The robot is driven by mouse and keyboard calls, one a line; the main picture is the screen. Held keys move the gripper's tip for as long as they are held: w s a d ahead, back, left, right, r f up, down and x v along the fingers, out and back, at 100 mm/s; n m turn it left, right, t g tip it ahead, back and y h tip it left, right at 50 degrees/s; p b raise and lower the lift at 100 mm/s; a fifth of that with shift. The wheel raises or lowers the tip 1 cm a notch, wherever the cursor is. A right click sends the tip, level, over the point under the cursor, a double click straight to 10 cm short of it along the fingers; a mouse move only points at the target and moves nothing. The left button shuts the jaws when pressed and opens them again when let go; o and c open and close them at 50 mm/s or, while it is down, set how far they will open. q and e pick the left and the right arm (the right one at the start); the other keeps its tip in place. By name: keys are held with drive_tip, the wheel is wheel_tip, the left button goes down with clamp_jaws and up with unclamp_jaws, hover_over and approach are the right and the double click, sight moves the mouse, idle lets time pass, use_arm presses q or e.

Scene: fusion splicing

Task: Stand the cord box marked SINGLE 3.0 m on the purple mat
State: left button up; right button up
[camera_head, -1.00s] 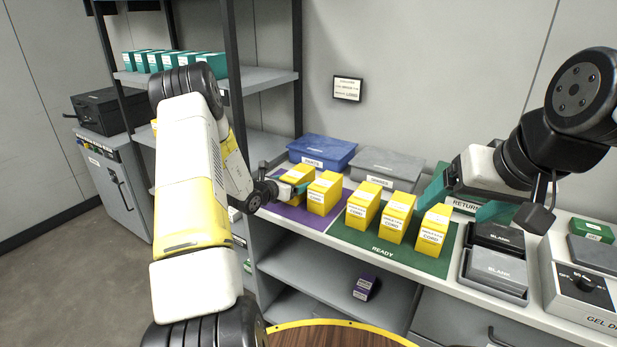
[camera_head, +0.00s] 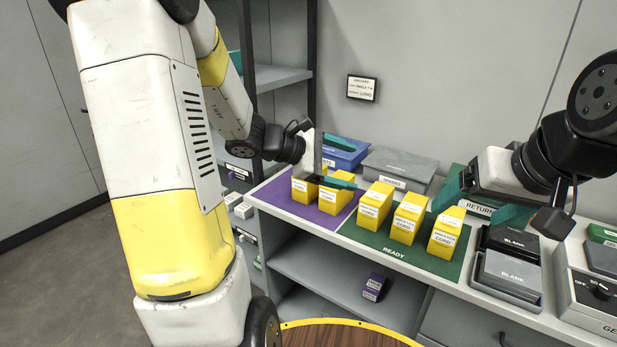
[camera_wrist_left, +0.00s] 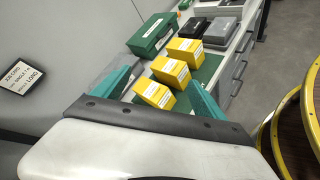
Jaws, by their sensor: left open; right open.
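Two yellow cord boxes, a left one (camera_head: 304,190) and a right one (camera_head: 336,194), stand upright side by side on the purple mat (camera_head: 275,194). My right gripper (camera_head: 481,202) is open and empty right of the green mat.
A blue lidded box (camera_head: 345,154) and a grey one (camera_head: 400,168) stand behind the mats. A green RETURN box (camera_head: 478,208) and dark BLANK trays (camera_head: 508,270) are at right. A job card (camera_head: 362,88) hangs on the wall. Shelving rises at left.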

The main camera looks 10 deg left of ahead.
use_arm(q)
drive_tip(key=s+d+r+m+g+y, duration=0.2)
drive_tip(key=s+r+m+g+y, duration=0.15)
drive_tip(key=s+m, duration=0.75)
drive_tip(key=s+a+r+m+t+y, duration=0.2)
drive_tip(key=s+a+m+y, duration=0.3)
drive_tip(key=s+a, duration=0.3)
drive_tip(key=shift+s+a+r+m+t, duration=0.2)
drive_tip(key=shift+s+r+m+t, duration=0.2)
drive_tip(key=shift+s+t, duration=0.25)
drive_tip(key=shift+s+y, duration=0.15)
drive_tip(key=shift+y, duration=0.1)
